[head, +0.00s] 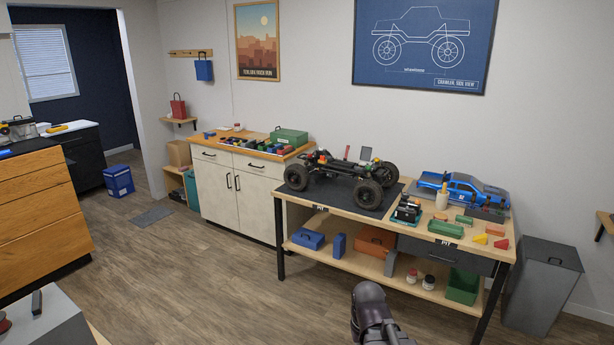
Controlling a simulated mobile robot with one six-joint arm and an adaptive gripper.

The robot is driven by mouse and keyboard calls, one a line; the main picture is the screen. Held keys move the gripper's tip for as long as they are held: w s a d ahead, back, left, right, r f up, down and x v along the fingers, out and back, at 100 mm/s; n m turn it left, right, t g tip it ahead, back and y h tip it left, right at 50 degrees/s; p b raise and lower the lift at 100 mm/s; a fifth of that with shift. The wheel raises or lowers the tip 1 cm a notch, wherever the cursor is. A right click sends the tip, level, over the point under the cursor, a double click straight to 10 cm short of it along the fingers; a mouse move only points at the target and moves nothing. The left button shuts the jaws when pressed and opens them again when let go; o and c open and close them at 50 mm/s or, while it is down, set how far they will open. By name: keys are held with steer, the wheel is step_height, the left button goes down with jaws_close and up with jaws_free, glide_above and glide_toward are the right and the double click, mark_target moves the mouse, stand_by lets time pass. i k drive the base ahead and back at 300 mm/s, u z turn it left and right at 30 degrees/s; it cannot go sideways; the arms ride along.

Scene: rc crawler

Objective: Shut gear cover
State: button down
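The crawler chassis (340,173), with black wheels and no body shell on it, stands on a dark mat (352,197) on the workbench. A small grey panel (366,154) stands upright at its far right side. It may be the raised gear cover, but it is too small to tell. The gears cannot be made out. Part of my arm shows at the bottom centre, in front of the bench and apart from the chassis. No gripper fingers can be seen.
The workbench (440,249) also bears a blue truck body (462,190), a green tray (446,229) and small coloured parts. Its lower shelf holds boxes and jars. A grey bin (542,285) stands at the right. The floor (185,285) left of the bench is clear.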

mark_target(366, 152)
steer(key=i, duration=1.85)
steer(key=z, duration=0.35)
steer(key=i, duration=1.2)
steer(key=z, duration=0.15)
